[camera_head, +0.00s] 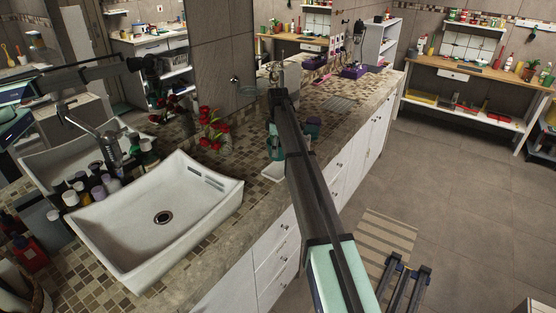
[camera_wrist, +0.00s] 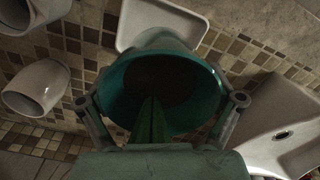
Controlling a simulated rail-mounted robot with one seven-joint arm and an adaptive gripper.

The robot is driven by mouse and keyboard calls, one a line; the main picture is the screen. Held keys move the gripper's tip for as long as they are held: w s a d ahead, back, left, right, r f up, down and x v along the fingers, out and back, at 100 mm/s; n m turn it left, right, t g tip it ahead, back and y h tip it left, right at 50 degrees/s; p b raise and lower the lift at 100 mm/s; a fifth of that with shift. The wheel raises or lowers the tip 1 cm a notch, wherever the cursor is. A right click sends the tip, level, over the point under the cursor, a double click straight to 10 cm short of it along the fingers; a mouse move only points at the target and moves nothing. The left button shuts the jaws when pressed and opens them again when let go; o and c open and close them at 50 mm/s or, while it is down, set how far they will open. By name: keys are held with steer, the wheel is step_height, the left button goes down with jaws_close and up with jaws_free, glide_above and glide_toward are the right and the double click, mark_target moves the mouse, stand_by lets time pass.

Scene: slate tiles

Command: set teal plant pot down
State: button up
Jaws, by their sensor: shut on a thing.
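The teal plant pot (camera_wrist: 204,92) fills the middle of the wrist view, with a dark inside and a green pointed leaf. My gripper (camera_wrist: 161,101) is shut on it, one finger on each side of the pot. A white dish (camera_wrist: 132,22) shows just beyond the pot, partly hidden by it; I cannot tell whether they touch. In the head view my arm reaches over the tiled counter and hides most of the pot and gripper. Part of the white dish (camera_head: 271,171) shows left of the arm on the counter.
Several bottles crowd the basin's left side. White cup-like vessels (camera_wrist: 37,88) stand left in the wrist view. Counter beyond my arm holds purple containers (camera_head: 354,71).

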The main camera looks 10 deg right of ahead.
steer(key=shift+f+p, duration=0.85)
steer(key=shift+f, duration=2.8)
steer(key=shift+f, duration=0.15)
steer(key=o, duration=1.2)
steer(key=shift+c, duration=0.2)
step_height(320, 180, up, 12)
steer(key=b, duration=0.3)
steer(key=shift+r, duration=0.2)
